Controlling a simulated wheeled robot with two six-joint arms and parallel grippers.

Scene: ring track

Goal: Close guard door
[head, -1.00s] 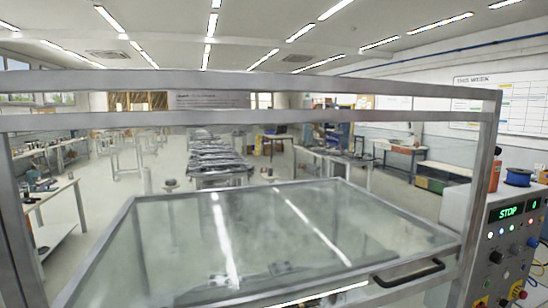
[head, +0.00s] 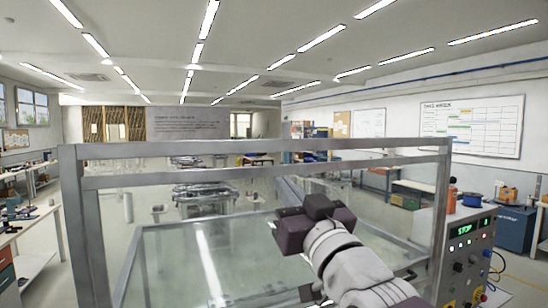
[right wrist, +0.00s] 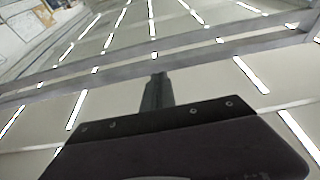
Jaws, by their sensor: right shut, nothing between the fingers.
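The guard door (head: 190,262) is a clear panel in a grey metal frame. It lies swung down, close to flat, inside the grey guard frame (head: 250,174) in the head view. Its black handle is mostly hidden behind my right arm. My right gripper (head: 290,214) is in front of the guard frame, overlapping the door in the picture. It is shut and empty, and its dark fingers also show in the right wrist view (right wrist: 157,92), with frame bars beyond them. I cannot tell whether it touches the door. My left gripper is not in view.
A bench (head: 28,225) is at the left.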

